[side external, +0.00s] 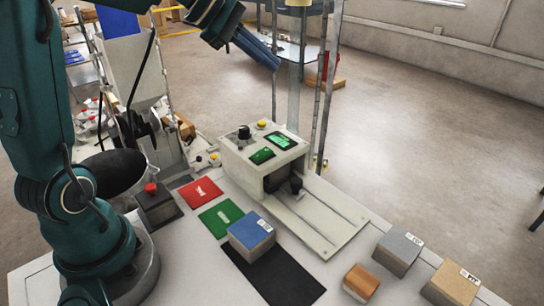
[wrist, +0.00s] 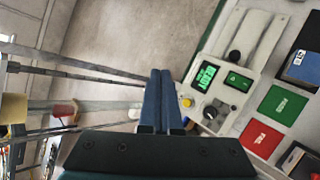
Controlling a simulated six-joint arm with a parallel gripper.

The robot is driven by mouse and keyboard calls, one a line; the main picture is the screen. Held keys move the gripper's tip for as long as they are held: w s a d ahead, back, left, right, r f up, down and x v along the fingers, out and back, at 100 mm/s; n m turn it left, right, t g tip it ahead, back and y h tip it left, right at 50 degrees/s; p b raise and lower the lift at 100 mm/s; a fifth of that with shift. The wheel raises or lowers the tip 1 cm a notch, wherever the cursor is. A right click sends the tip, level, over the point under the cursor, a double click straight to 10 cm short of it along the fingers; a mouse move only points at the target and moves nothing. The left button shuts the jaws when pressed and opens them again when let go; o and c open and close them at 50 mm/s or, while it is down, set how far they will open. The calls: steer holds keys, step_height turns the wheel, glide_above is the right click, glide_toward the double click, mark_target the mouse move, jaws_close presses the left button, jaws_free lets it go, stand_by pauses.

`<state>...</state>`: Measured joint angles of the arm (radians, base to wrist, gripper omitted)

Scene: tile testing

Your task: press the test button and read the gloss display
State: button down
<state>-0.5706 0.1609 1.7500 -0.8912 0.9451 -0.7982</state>
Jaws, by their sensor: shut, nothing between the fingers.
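The gloss tester (side external: 268,160) is a pale box on the table with an opening at its front and a plate with rails before it. On its top are a lit green display (side external: 281,140), a smaller green panel (side external: 262,155), a black knob (side external: 244,132) and a yellow button (side external: 262,124). In the wrist view the display (wrist: 206,75) seems to read READY; the yellow button (wrist: 187,102) lies just right of my fingers. I cannot tell which control is the test button. My gripper (side external: 276,66) is shut and empty, above and behind the tester, touching nothing.
A blue-topped block (side external: 251,232) sits on a black mat (side external: 275,275). Red FAIL (side external: 200,192) and green PASS (side external: 220,218) cards lie left of the tester. A box with a red button (side external: 152,188) stands near my base. Grey (side external: 398,250), brown (side external: 361,281) and tan (side external: 452,284) blocks stand right.

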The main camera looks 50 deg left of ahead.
mark_target(262, 124)
steer(key=shift+n, duration=0.7)
steer(key=a+f, duration=0.1)
steer(key=a, duration=0.1)
steer(key=a+f, duration=0.1)
steer(key=a, duration=0.1)
steer(key=shift+w+f, duration=0.1)
steer(key=shift+f, duration=0.25)
steer(key=shift+f, duration=4.4)
steer(key=shift+f, duration=0.1)
steer(key=shift+f, duration=0.3)
steer(key=shift+f, duration=0.5)
steer(key=shift+r, duration=0.9)
